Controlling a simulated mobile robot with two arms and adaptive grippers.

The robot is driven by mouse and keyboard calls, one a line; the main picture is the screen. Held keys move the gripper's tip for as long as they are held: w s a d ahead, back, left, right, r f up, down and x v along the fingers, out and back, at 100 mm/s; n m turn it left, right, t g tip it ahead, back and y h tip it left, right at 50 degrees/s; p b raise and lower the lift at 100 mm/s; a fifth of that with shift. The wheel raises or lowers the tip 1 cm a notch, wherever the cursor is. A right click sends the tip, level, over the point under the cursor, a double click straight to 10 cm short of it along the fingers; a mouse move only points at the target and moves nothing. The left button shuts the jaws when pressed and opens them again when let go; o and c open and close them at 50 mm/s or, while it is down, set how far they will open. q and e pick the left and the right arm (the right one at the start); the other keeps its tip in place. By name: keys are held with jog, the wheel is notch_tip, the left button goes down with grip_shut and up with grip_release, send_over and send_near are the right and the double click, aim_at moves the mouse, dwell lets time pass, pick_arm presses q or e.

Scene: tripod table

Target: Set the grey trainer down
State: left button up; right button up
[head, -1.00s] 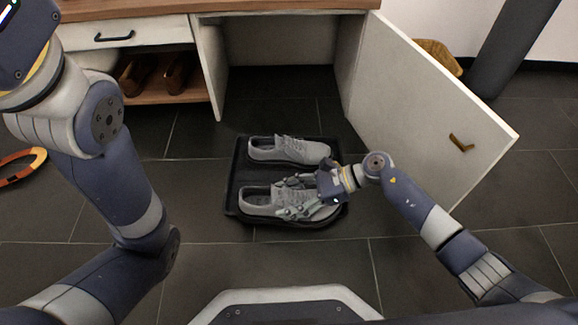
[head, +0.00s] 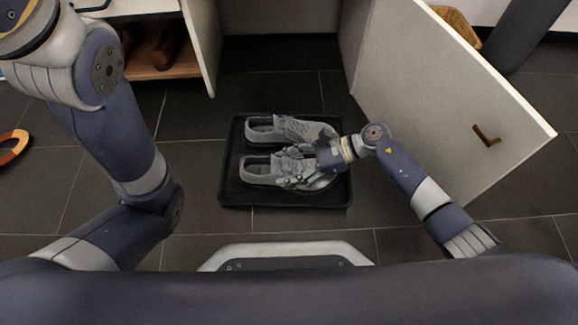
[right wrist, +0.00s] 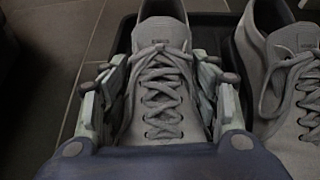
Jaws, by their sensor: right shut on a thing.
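Two grey trainers lie side by side, toes to the right, at the black tray (head: 232,196) on the floor. My right gripper (head: 297,177) is shut on the nearer grey trainer (head: 258,171), its fingers on both sides of the laced part. In the right wrist view this held trainer (right wrist: 162,95) sits between the fingers (right wrist: 160,88), heel away from me. The other grey trainer (head: 272,129) lies behind it and also shows in the right wrist view (right wrist: 290,75). I cannot tell whether the held sole touches the tray. My left gripper is out of view.
An open white cabinet door (head: 440,100) with a handle (head: 486,136) stands to the right of the tray. Brown shoes (head: 165,48) sit on a low shelf at the upper left. An orange ring-shaped thing (head: 14,146) lies at the left edge. Dark floor tiles around the tray are clear.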

aim_at(311, 161)
jog(key=o, duration=1)
jog(key=shift+f, duration=0.1)
jog(key=o, duration=0.4)
jog(key=shift+c, duration=0.2)
jog(key=shift+r, duration=0.2)
jog(key=p+v, duration=0.4)
jog(key=v, duration=0.2)
jog(key=shift+d+r, duration=0.15)
jog(key=shift+d, duration=0.05)
jog(key=shift+d+r, duration=0.15)
jog(key=shift+d, duration=0.35)
